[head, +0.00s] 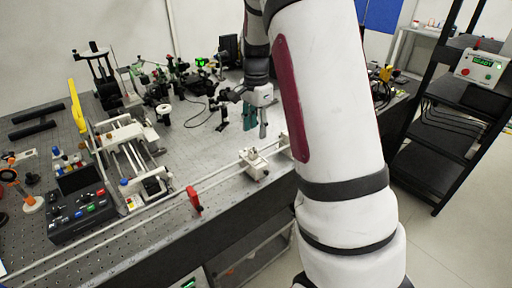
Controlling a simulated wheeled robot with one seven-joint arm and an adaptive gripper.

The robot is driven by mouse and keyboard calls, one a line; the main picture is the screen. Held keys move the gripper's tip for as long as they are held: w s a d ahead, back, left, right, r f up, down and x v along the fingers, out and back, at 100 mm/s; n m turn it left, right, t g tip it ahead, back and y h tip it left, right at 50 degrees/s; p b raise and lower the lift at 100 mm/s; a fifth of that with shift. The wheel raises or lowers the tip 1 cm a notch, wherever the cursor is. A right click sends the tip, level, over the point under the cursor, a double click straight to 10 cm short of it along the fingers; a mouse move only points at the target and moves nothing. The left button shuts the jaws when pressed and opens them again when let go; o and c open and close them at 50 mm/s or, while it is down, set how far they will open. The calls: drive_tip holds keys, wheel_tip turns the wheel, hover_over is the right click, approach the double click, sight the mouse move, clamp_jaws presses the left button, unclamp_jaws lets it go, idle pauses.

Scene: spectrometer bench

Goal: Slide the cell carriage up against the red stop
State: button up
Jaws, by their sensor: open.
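The cell carriage (255,164), a small pale block, sits on the long thin rail (225,176) along the bench's front edge. The red stop (194,200) stands on the same rail, left of the carriage and nearer to me. A clear stretch of rail separates them, so they are apart. My gripper (243,130) is small in the picture, beyond the carriage and above the bench. It is open, and seems apart from the carriage. Its fingers are hard to make out against a teal item (250,113) behind them.
A control box with coloured buttons (80,208) and a white twin-rod fixture (128,150) stand left of the rail. Optics (170,80) crowd the back of the bench. A black rack (440,130) stands at right.

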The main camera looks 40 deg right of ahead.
sight(256, 151)
wheel_tip(256, 151, down, 9)
drive_tip(key=shift+r+p, duration=0.15)
drive_tip(key=shift+p, duration=0.25)
drive_tip(key=shift+c, duration=0.6)
clamp_jaws()
